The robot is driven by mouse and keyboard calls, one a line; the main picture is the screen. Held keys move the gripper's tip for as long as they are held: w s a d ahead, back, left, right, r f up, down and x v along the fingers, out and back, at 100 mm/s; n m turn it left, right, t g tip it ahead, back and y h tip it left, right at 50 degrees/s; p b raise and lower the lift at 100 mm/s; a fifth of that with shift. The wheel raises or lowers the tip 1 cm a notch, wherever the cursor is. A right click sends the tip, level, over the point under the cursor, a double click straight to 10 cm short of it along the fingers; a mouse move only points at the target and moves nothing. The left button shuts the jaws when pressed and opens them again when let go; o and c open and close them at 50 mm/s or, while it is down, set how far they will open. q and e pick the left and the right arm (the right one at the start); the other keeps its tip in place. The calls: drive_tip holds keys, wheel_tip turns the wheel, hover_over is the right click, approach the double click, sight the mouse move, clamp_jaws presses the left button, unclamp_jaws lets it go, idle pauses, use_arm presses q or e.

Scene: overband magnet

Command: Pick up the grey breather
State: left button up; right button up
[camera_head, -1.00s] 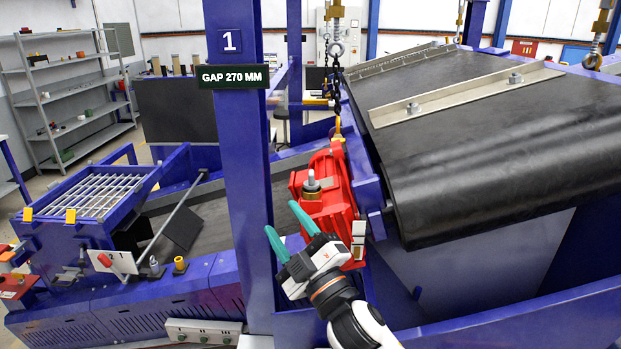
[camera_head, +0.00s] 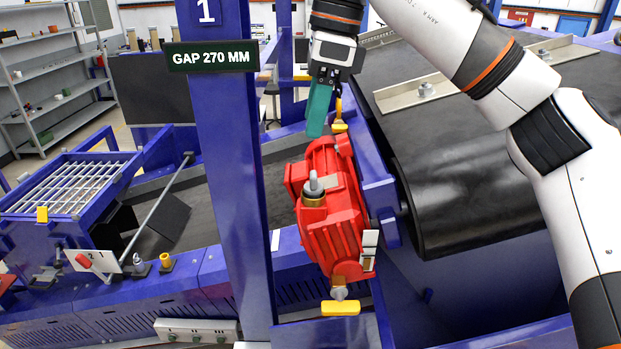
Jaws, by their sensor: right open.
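The grey breather (camera_head: 314,184) stands upright on a brass fitting (camera_head: 314,199) on the near left side of the red gearbox (camera_head: 337,235). My right gripper (camera_head: 318,112) points down over the far end of the gearbox, above and apart from the breather. Its teal fingers overlap in this view, and I see nothing between them. My left gripper is out of view.
A blue post (camera_head: 225,200) with a "GAP 270 MM" sign (camera_head: 211,56) stands left of the gearbox. The black belt (camera_head: 470,180) lies to the right. A yellow-ended fitting (camera_head: 340,308) sticks out below the gearbox. A chain hangs behind my gripper.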

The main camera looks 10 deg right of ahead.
hover_over(313, 173)
drive_tip(key=shift+h, duration=0.3)
drive_tip(key=shift+d+f+p, duration=0.15)
drive_tip(key=shift+d+f, duration=0.05)
drive_tip(key=shift+f, duration=1.2)
drive_tip(key=shift+d+f+p, duration=0.15)
drive_tip(key=shift+f, duration=1.2)
drive_tip(key=f+p, duration=0.2)
drive_tip(key=f, duration=0.2)
drive_tip(key=shift+a+f+p, duration=0.15)
drive_tip(key=shift+a+p, duration=0.1)
drive_tip(key=shift+p, duration=0.15)
drive_tip(key=shift+f, duration=0.5)
drive_tip(key=c, duration=1)
drive_tip(key=shift+a+r, duration=0.1)
drive_tip(key=shift+r, duration=0.05)
drive_tip(key=shift+r, duration=0.25)
wheel_tip(313, 173, up, 8)
drive_tip(key=shift+f+b, duration=0.1)
drive_tip(key=shift+b, duration=1.1)
drive_tip(key=shift+r, duration=0.75)
